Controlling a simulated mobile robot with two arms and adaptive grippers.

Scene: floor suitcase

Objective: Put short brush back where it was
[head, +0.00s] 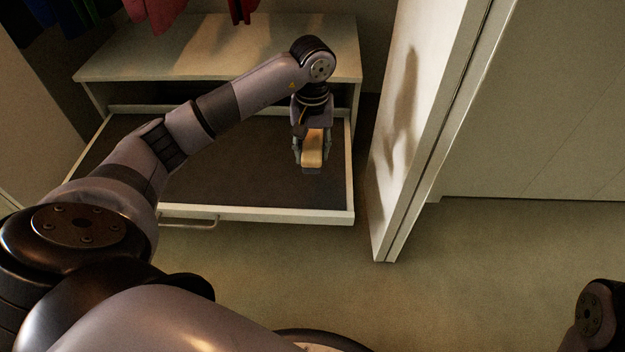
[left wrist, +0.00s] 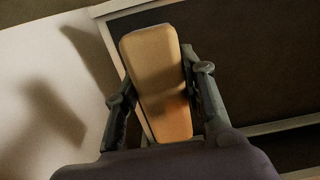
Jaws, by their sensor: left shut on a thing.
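The short brush (head: 312,157) has a light wooden back, with a darker strip showing along its lower edge. My left gripper (head: 311,148) is shut on it, pointing down over the right part of the open drawer (head: 240,215). I cannot tell whether the brush touches the drawer's dark bottom or hangs just above it. In the left wrist view the brush (left wrist: 158,75) lies between both fingers, its wooden face toward the camera. Of my right arm only a link shows at the lower right; its gripper is out of view.
The drawer looks otherwise empty where it shows; my left arm hides part of it. A pale shelf top (head: 215,50) stands behind it, with clothes (head: 155,20) hanging above. An open door panel (head: 415,120) stands right of the drawer. The floor (head: 470,270) in front is clear.

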